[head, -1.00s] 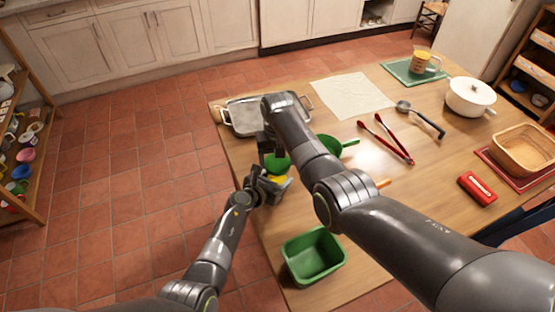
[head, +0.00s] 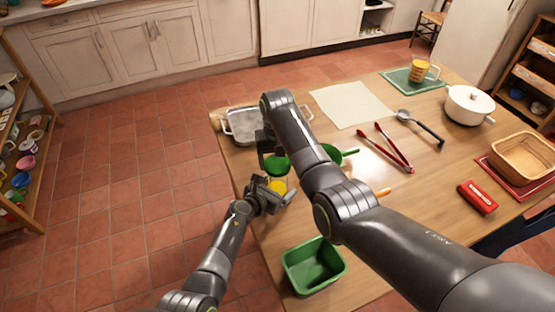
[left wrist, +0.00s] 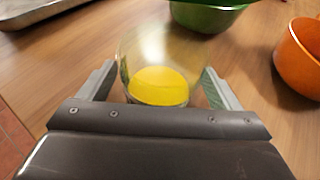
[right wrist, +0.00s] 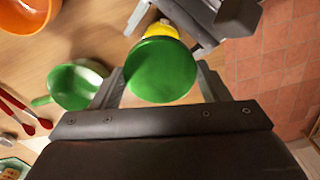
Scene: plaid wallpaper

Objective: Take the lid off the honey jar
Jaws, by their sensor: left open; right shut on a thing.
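The honey jar (head: 278,186) is clear glass with yellow honey inside, near the table's left edge. In the left wrist view the jar (left wrist: 158,80) shows no lid on top and lies between the fingers of my left gripper (left wrist: 158,92). Those fingers are open, with narrow gaps beside the glass. The round green lid (right wrist: 160,70) is between the fingers of my right gripper (right wrist: 158,88), which is shut on it. In the head view the lid (head: 277,165) is just above the jar, apart from it. My right arm hides part of the table.
A green bin (head: 313,266) stands at the table's near left corner. A green handled bowl (right wrist: 75,87) and an orange bowl (left wrist: 302,55) stand close by. A metal tray (head: 240,124) lies behind the jar. Red tongs (head: 385,148) and a ladle (head: 422,125) lie further right.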

